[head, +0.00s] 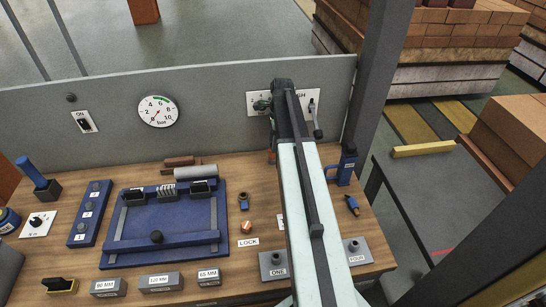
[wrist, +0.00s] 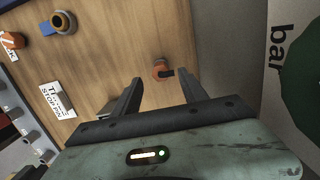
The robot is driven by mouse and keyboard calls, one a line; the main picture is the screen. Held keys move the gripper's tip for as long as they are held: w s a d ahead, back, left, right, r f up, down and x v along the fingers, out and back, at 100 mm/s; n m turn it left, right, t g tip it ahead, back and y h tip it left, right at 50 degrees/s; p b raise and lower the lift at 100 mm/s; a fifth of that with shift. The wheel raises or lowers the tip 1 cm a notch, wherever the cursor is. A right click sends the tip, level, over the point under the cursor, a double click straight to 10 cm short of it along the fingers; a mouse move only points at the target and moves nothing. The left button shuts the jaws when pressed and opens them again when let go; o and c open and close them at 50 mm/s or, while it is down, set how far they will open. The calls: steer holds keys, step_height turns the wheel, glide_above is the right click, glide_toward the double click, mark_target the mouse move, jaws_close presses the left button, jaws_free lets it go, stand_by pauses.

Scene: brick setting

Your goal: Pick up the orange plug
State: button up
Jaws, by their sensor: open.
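The orange plug (wrist: 159,68) stands on the wooden bench in the wrist view, a small round orange piece with a dark part on its right side. In the head view only an orange sliver (head: 271,156) shows beside my arm, near the back wall. My gripper (wrist: 160,92) is open and empty in the wrist view. Its two dark fingers point toward the plug, which lies beyond the fingertips, roughly midway between them. No contact shows. In the head view my arm hides the fingers.
A blue piece with a brass ring (head: 243,200) and an orange-and-white piece (head: 247,227) stand left of my arm. A grey back wall (wrist: 235,60) runs close to the right finger. A blue fixture (head: 346,167) stands right of my arm.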

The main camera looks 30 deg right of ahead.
steer(key=f+b, duration=0.4)
steer(key=f, duration=0.1)
steer(key=shift+w+a, duration=0.2)
steer(key=shift+a, duration=0.05)
steer(key=shift+r, duration=0.15)
jaws_close()
steer(key=shift+r, duration=0.1)
steer(key=shift+r+p, duration=0.55)
steer(key=shift+p, duration=0.1)
steer(key=r+p, duration=0.2)
steer(key=p, duration=0.1)
steer(key=shift+s+a+r, duration=0.15)
steer(key=shift+s+r, duration=0.2)
steer(key=shift+r, duration=0.05)
steer(key=s+a, duration=0.3)
steer(key=s, duration=0.4)
steer(key=s+a, duration=0.4)
steer(key=s, duration=0.4)
steer(key=shift+s+a+f+b, duration=0.2)
steer(key=shift+s+f+b, duration=0.05)
steer(key=shift+s+b, duration=0.05)
